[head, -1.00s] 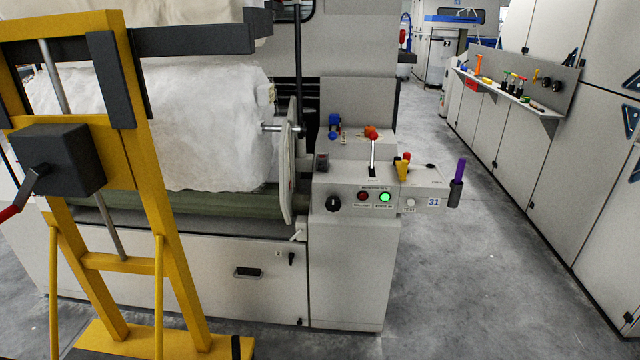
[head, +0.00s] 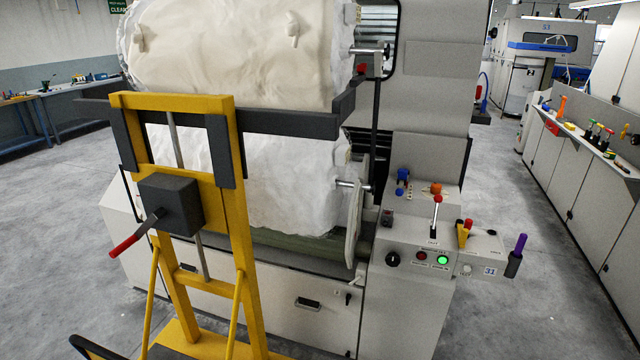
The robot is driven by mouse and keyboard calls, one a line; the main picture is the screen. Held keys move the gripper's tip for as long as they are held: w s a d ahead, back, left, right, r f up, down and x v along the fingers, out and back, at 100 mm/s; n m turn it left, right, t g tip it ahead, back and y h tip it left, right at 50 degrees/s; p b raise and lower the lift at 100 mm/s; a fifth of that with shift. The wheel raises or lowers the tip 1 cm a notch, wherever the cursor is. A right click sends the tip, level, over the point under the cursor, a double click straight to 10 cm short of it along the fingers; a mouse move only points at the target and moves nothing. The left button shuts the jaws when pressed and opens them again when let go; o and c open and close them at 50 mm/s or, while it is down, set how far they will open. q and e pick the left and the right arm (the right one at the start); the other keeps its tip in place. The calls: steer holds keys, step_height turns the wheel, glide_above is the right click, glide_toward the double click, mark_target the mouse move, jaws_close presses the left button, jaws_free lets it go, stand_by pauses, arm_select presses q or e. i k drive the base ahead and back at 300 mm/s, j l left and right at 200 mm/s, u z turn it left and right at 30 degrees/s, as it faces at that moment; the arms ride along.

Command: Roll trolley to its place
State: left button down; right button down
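The trolley (head: 240,215) is a yellow upright frame with a black crank box, a red-handled crank and a yellow base. It stands at the left front of the carding machine (head: 318,312). Its dark fork arms (head: 290,122) reach back at the height of a large white fibre roll (head: 235,50), which appears to rest on them. A second white roll (head: 290,190) lies lower, in the machine above a green roller. Neither of my grippers shows in the head view.
The machine's control panel (head: 420,258) has a lit green button, a lever and a purple-handled tool at its right end. Grey cabinets with a tool shelf (head: 580,140) line the right side. A blue workbench (head: 60,98) stands at the far left. Grey floor is clear at left.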

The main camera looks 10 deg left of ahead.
mark_target(192, 201)
steer(key=u, duration=1.45)
